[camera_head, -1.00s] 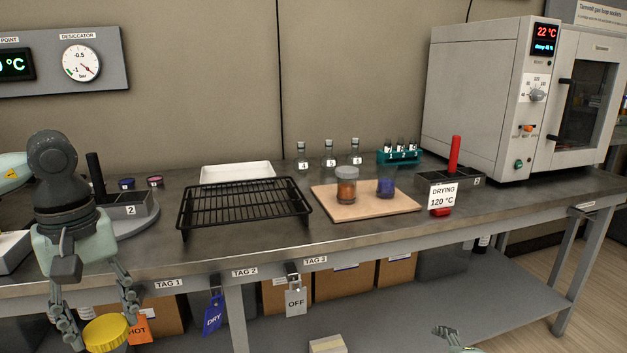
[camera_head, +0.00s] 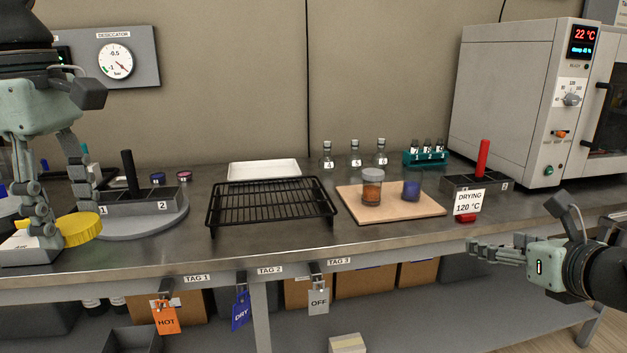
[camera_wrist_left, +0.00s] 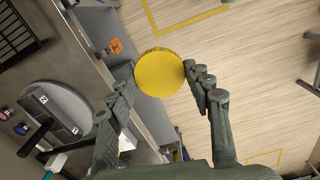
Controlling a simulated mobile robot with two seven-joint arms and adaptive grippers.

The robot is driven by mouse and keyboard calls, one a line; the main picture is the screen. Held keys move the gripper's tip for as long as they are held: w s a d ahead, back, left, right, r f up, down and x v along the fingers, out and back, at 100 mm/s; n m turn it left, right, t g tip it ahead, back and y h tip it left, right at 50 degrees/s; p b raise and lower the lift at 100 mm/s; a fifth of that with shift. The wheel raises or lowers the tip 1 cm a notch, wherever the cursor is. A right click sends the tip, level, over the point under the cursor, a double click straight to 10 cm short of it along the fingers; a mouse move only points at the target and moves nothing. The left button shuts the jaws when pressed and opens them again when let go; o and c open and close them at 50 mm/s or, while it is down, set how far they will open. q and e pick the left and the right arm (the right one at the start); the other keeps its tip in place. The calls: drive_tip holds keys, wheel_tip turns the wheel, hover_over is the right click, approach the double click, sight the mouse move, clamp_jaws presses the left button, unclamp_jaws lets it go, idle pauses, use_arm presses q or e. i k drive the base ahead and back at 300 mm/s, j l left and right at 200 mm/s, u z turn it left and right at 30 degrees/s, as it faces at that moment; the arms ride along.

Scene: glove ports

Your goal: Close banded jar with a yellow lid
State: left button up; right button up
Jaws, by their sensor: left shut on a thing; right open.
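My left gripper (camera_head: 62,222) is shut on a round yellow lid (camera_head: 80,228), at the left over the bench's front. The lid also shows between the fingertips in the left wrist view (camera_wrist_left: 160,73), with floor below it. On a tan board (camera_head: 422,207) at mid-bench stand two small jars. One jar (camera_head: 372,190) has orange-brown contents and a pale grey top. The other jar (camera_head: 411,190) is dark blue and shorter. I cannot make out which one is banded. My right gripper (camera_head: 485,247) is open and empty at the bench's front right edge, right of the board.
A black wire rack (camera_head: 270,203) stands left of the board, with a white tray (camera_head: 264,170) behind. Several small flasks (camera_head: 355,154) and a teal vial rack (camera_head: 426,158) stand at the back. A drying sign (camera_head: 468,202) and an oven (camera_head: 515,100) are right.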

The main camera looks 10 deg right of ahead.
sight(413, 182)
drive_tip(key=i, duration=1)
